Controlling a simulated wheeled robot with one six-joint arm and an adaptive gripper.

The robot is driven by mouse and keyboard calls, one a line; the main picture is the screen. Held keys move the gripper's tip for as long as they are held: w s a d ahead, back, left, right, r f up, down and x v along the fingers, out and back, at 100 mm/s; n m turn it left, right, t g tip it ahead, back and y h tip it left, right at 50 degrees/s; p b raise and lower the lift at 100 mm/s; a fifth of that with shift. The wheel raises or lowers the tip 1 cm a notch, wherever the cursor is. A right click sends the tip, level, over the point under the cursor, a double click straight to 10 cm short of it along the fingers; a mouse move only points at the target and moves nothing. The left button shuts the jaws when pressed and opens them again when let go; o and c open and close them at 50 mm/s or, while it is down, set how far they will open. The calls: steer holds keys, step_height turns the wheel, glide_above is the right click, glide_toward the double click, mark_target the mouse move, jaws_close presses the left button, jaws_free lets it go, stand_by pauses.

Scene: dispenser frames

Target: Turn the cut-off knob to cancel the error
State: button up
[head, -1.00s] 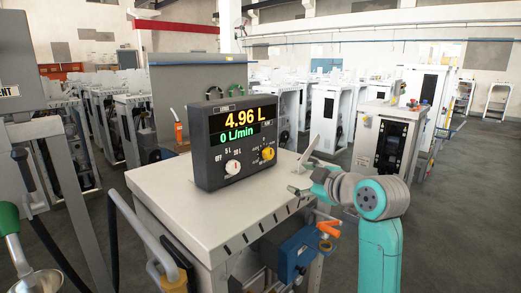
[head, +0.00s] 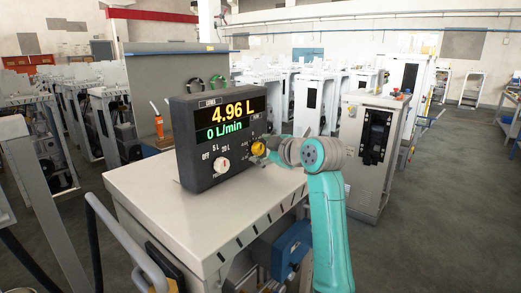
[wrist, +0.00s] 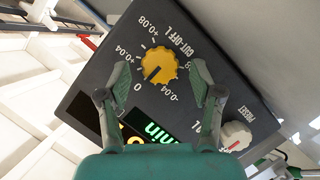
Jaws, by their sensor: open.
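The yellow cut-off knob (head: 258,149) is at the lower right of the dark meter box (head: 196,185). In the head view the gripper's tips are at the knob's right and hard to make out. The display (head: 232,116) reads 4.96 L and 0 L/min.
A white preset knob (head: 221,165) is left of the yellow knob; it also shows in the wrist view (wrist: 236,136). The box stands on a pale cabinet top (head: 150,205). A blue part (head: 292,248) is on the cabinet's side, and a grey panel stands behind.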

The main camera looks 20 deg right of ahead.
steer(key=shift+w+a+f, duration=0.2)
steer(key=shift+w+a, duration=0.05)
steer(key=shift+w, duration=0.35)
steer(key=c, duration=1.1)
steer(key=shift+c, duration=0.2)
steer(key=m, duration=0.1)
steer(key=m+g+y, duration=0.1)
steer(key=m+g, duration=0.1)
steer(key=m, duration=0.1)
steer(key=shift+w+d+y, duration=0.1)
steer(key=shift+d+y, duration=0.15)
steer(key=shift+y, duration=0.15)
steer(key=m+g+y, duration=0.1)
steer(key=m, duration=0.1)
steer(key=m+y, duration=0.1)
steer(key=m, duration=0.1)
steer(key=shift+w+d+g, duration=0.1)
steer(key=shift+g, duration=0.3)
